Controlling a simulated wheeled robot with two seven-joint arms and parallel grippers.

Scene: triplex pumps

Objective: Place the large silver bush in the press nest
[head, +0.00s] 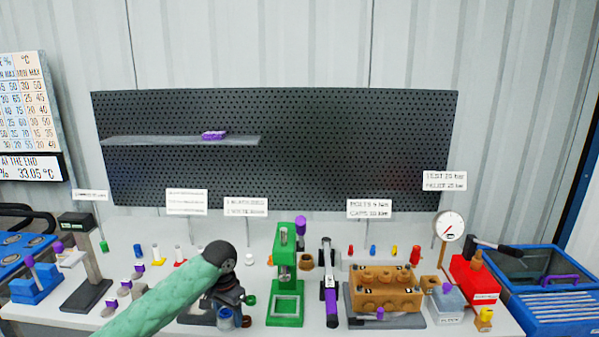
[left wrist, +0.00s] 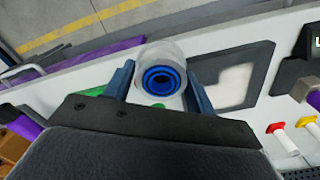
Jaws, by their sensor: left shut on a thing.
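My left gripper (head: 232,298) is in the head view at the end of the green-sleeved arm, low over the bench and left of the green press (head: 285,285). In the left wrist view the left gripper (left wrist: 158,90) is shut on a round silver bush (left wrist: 172,52) with blue rings inside its bore. The bush sits between the two fingers, its open end facing the camera. The press nest (head: 285,306) is a pale square frame on the press base. My right gripper is not in view.
A brown pump block (head: 385,288) stands on a grey plate right of the press. Several small coloured parts line the bench left and back. A blue bin (head: 550,290) is at far right.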

